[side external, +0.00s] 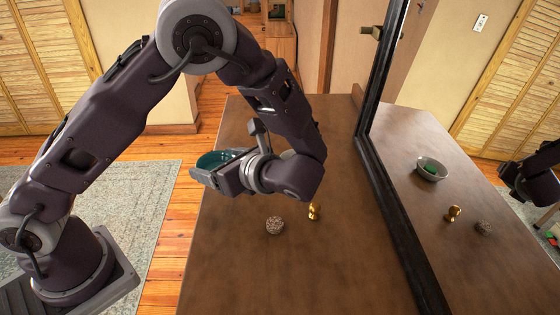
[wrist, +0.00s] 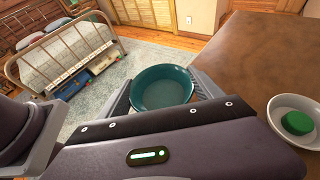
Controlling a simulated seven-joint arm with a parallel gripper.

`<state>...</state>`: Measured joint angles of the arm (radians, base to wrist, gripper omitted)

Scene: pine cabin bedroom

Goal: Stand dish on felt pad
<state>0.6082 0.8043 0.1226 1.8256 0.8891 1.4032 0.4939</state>
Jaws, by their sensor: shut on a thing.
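The teal dish (side external: 217,159) is held in my gripper (side external: 206,176), near the left edge of the table. In the wrist view the round dish (wrist: 163,88) shows its open inside, between the two fingers of my gripper (wrist: 164,97), and it appears over the floor side of the table edge. A green disc (wrist: 297,123) lies inside a pale bowl (wrist: 283,103) on the table at the right of the wrist view. I cannot tell whether this disc is the felt pad. In the side view my arm hides most of that area.
On the brown table (side external: 235,265) stand a small gold figure (side external: 314,211) and a speckled ball (side external: 275,226). A black-framed mirror (side external: 385,190) rises along the table's right side and reflects the bowl and small things. The front of the table is clear.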

